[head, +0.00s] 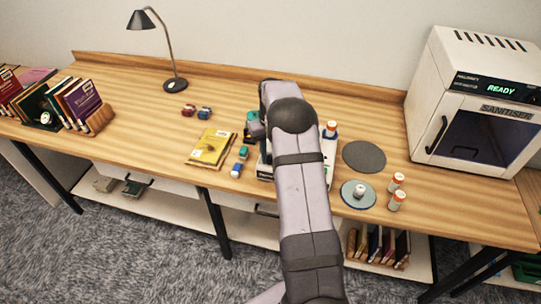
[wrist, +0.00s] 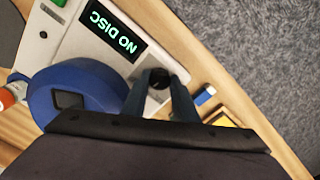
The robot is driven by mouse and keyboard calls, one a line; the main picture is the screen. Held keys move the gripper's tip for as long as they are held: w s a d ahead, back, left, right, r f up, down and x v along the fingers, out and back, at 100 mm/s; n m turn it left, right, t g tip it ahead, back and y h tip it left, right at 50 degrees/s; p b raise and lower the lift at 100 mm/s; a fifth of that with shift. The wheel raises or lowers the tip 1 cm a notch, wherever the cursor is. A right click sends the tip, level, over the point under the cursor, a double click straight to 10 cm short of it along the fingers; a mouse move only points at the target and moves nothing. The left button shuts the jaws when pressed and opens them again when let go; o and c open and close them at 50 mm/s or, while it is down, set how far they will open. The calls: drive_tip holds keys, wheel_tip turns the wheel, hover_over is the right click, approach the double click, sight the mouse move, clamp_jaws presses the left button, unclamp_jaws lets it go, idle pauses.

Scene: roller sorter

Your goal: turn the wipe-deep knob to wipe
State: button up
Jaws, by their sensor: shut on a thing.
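The white roller sorter (wrist: 80,40) fills much of the wrist view. Its display (wrist: 112,30) reads "NO DISC" in green, upside down in the picture. A small black knob (wrist: 159,78) sits on its white panel, between the two fingers of my gripper (wrist: 160,95). My gripper is shut on this knob. The knob's marking and label cannot be read. A large blue round part (wrist: 75,92) lies to the left of the fingers. In the head view my arm covers most of the sorter, and only bits of its white base (head: 265,171) show. The knob is hidden there.
A yellow packet (head: 212,148) and small blue item (head: 236,170) lie left of the sorter. At right are a grey disc (head: 364,156), a blue disc (head: 347,203), orange-capped bottles (head: 397,181) and the sanitiser (head: 437,100). A lamp (head: 175,84) stands behind.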

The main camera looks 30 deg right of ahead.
drive_tip(key=n, duration=0.5)
drive_tip(key=shift+n, duration=0.3)
drive_tip(key=n, duration=0.5)
drive_tip(key=shift+n+b, duration=0.3)
drive_tip(key=shift+b, duration=0.1)
drive_tip(key=o, duration=1.1)
drive_tip(key=shift+c, duration=0.2)
drive_tip(key=shift+r, duration=0.15)
drive_tip(key=shift+r+b, duration=1.25)
drive_tip(key=shift+r, duration=2.35)
